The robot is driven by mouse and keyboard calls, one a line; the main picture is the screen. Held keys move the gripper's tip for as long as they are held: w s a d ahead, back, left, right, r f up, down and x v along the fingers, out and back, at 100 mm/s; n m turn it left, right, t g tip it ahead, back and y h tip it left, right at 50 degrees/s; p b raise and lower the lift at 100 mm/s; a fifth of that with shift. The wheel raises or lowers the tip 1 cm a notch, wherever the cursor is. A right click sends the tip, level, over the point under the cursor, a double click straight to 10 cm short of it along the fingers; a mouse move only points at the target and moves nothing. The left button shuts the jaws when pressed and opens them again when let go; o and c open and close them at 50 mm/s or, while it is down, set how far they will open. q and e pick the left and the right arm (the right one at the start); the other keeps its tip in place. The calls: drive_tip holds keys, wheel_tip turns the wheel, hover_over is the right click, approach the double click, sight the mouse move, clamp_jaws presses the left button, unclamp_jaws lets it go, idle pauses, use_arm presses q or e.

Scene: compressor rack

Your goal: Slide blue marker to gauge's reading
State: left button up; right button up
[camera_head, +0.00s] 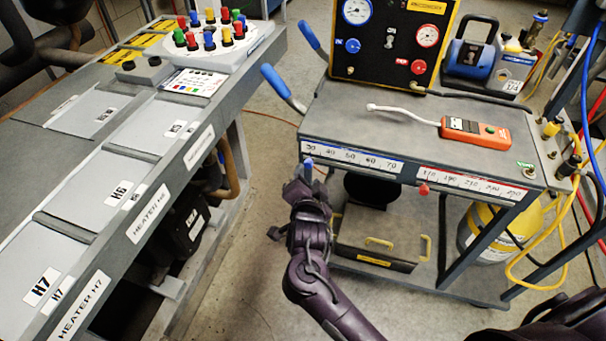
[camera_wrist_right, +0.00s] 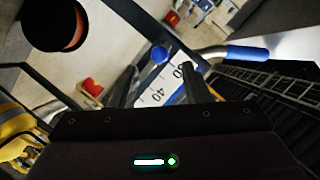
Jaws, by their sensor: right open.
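The blue marker (camera_head: 308,163) sits at the left end of the blue-edged scale (camera_head: 352,157) on the cart's front edge, close to the 30 mark. It also shows in the right wrist view (camera_wrist_right: 159,54), just beyond and between the fingertips. My right gripper (camera_head: 308,187) is open and empty in front of the marker, with the fingers apart from each other in the wrist view (camera_wrist_right: 160,72). The blue gauge (camera_head: 357,12) is at the upper left of the black panel; its reading is too small to tell. My left gripper is not in view.
A red marker (camera_head: 423,189) sits on the red-edged scale (camera_head: 470,184) to the right. An orange meter (camera_head: 475,132) lies on the cart top (camera_head: 350,125). Blue-gripped handles (camera_head: 277,82) stick out at the cart's left. A grey bench (camera_head: 110,150) stands left across a gap.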

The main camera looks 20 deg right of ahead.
sight(309, 166)
drive_tip(key=x, duration=0.5)
drive_tip(key=shift+w+d, duration=0.1)
drive_tip(key=shift+w, duration=0.2)
drive_tip(key=shift+f, duration=0.1)
clamp_jaws()
drive_tip(key=shift+s, duration=0.1)
